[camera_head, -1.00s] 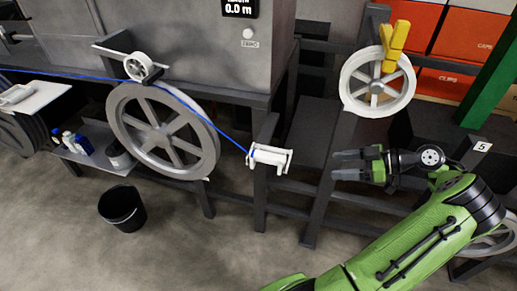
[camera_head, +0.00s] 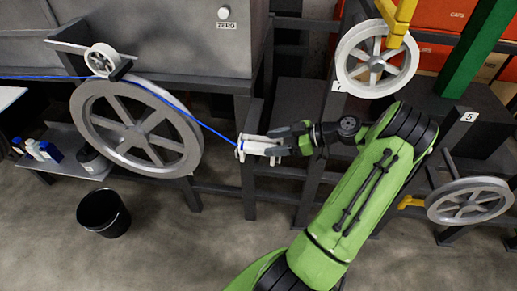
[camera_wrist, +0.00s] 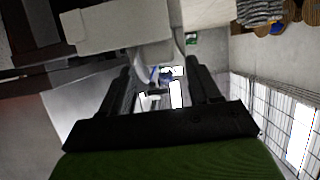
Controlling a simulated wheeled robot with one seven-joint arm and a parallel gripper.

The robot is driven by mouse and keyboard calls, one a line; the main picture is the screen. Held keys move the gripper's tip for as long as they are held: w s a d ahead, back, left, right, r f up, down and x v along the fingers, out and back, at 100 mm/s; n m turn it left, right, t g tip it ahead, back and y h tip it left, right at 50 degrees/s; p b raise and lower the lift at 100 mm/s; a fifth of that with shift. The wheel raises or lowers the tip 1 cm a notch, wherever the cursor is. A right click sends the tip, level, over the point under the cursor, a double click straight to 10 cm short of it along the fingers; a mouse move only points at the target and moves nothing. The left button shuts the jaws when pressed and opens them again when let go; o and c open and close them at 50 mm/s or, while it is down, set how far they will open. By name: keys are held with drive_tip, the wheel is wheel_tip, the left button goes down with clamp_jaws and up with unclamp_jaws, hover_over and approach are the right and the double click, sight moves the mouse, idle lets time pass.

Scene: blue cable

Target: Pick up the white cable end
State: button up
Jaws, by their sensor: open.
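The white cable end (camera_head: 257,148) sits at a white holder on the dark frame, where the blue cable (camera_head: 208,127) comes down from the upper left. The two white parts are hard to tell apart. My gripper (camera_head: 275,141) is open, with its fingers at the right side of the white parts. In the wrist view, my gripper (camera_wrist: 163,78) has one finger on each side of a gap; small white and blue parts show in or beyond it. I cannot tell whether the fingers touch them.
A large grey wheel (camera_head: 136,126) with a small white pulley (camera_head: 102,60) above stands to the left. A white wheel (camera_head: 376,61) with a yellow handle is at the upper right. A grey wheel (camera_head: 470,200) is at the right. A black bucket (camera_head: 103,212) stands on the floor.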

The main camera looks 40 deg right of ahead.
sight(260, 145)
drive_tip(key=x, duration=0.3)
drive_tip(key=shift+a, duration=0.25)
drive_tip(key=shift+w+a+f, duration=0.1)
drive_tip(key=shift+w+f, duration=0.1)
drive_tip(key=shift+w, duration=0.1)
drive_tip(key=shift+s, duration=0.15)
drive_tip(key=shift+c, duration=1.2)
drive_tip(key=c, duration=0.8)
drive_tip(key=shift+o, duration=0.2)
drive_tip(key=shift+r, duration=0.1)
